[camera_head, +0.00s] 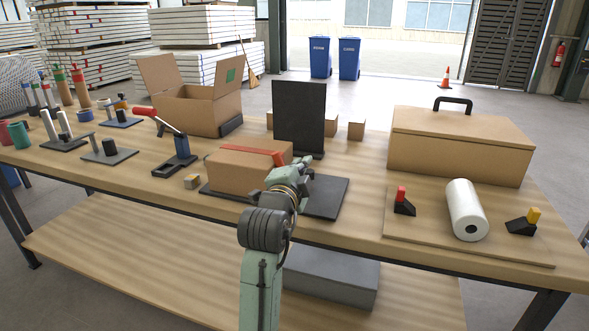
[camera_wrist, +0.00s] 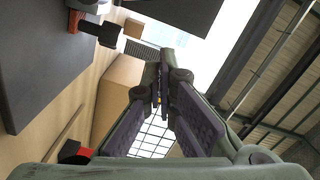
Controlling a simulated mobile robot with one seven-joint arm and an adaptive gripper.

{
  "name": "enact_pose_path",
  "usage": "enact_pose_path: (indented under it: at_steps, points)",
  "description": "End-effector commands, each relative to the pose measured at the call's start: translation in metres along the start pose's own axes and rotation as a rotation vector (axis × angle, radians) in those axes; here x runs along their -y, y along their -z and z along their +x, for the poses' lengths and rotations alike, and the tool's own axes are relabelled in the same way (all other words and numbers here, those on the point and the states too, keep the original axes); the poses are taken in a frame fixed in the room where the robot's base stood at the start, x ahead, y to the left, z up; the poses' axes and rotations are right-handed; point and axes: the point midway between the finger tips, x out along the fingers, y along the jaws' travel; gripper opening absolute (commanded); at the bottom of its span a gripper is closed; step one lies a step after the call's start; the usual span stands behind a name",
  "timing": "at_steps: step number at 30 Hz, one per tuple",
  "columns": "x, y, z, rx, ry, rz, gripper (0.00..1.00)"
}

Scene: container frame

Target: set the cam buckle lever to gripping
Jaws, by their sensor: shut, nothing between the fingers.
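A brown carton (camera_head: 238,172) lies on a dark base plate (camera_head: 328,195) near the front middle of the table. A red strap (camera_head: 243,150) crosses its top. At the strap's right end, my wrist and gripper (camera_head: 305,163) cover the view, so the buckle and its lever cannot be made out in the head view. In the wrist view my gripper (camera_wrist: 157,87) is shut and empty. A black block-like part (camera_wrist: 107,34) beside a red piece (camera_wrist: 74,20) shows at upper left, apart from the fingers; it may be the buckle lever, but its setting is unclear.
A dark upright panel (camera_head: 299,115) stands behind the carton. A tan toolbox (camera_head: 460,145) and a board (camera_head: 445,240) with a white roll (camera_head: 466,208) are to the right. A red-handled lever fixture (camera_head: 180,150) stands to the left.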

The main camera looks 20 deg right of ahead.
Motion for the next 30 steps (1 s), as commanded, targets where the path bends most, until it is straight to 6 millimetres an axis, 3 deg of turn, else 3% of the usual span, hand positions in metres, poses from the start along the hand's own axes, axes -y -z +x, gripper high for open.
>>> enact_pose_path:
  at_steps: [6,12,18,30]
  points:
    - [-0.002,-0.003,-0.056,0.002,0.004,0.001,0.0]
    - [-0.001,-0.002,-0.088,0.001,0.002,0.0,0.0]
    - [0.0,-0.001,-0.1,0.001,0.0,0.0,0.0]
    - [0.007,-0.007,-0.103,0.013,0.022,-0.013,0.0]
